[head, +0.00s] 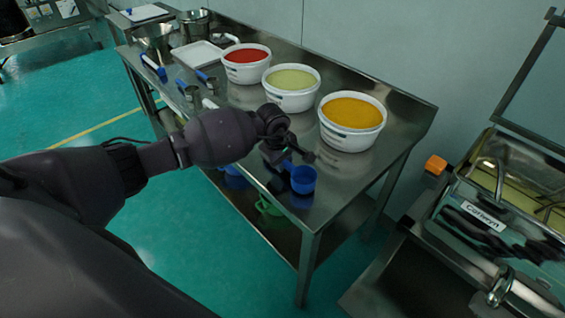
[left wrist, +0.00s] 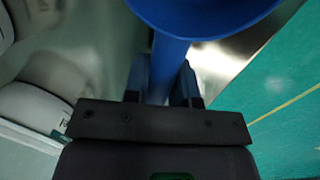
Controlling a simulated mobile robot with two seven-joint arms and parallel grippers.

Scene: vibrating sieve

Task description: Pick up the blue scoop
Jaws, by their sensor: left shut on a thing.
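The blue scoop (head: 303,180) is at the front right end of the steel table in the head view. Its round cup faces up there. My left gripper (head: 287,157) is shut on its handle. In the left wrist view the blue scoop (left wrist: 205,14) fills the top middle, and its handle runs down between the two fingers of my left gripper (left wrist: 172,88). The fingers partly hide the handle. I cannot tell whether the cup touches the table top. My right gripper is not in view.
On the steel table (head: 385,150) stand white tubs of red (head: 246,76), pale green (head: 290,102) and orange (head: 351,140) contents. Blue-handled tools (head: 188,92), a tray (head: 198,56) and metal vessels (head: 155,40) are at the far end. A machine (head: 500,225) stands at right.

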